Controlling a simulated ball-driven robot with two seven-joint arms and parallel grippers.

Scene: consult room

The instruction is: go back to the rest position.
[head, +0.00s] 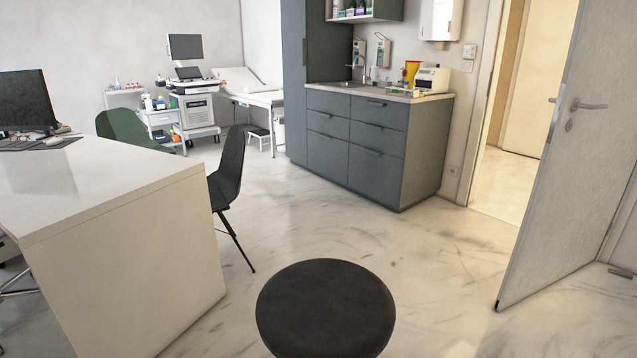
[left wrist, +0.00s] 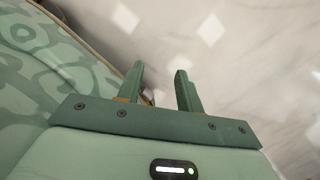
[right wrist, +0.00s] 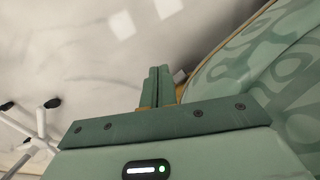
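My left gripper (left wrist: 160,71) shows in the left wrist view with its two green fingers apart and nothing between them. It points down over the pale floor. My right gripper (right wrist: 158,69) shows in the right wrist view with its fingers together and nothing seen held. It also hangs over bare floor. Neither gripper nor arm shows in the head view. Green patterned panels of my own body lie close beside each gripper.
A round black stool seat (head: 325,308) is close in front. A white desk (head: 130,270) stands left, with a black chair (head: 230,170) beside it. Grey cabinets (head: 360,145) stand behind. An open door (head: 560,160) is at right. Marble floor (head: 430,260) between is clear.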

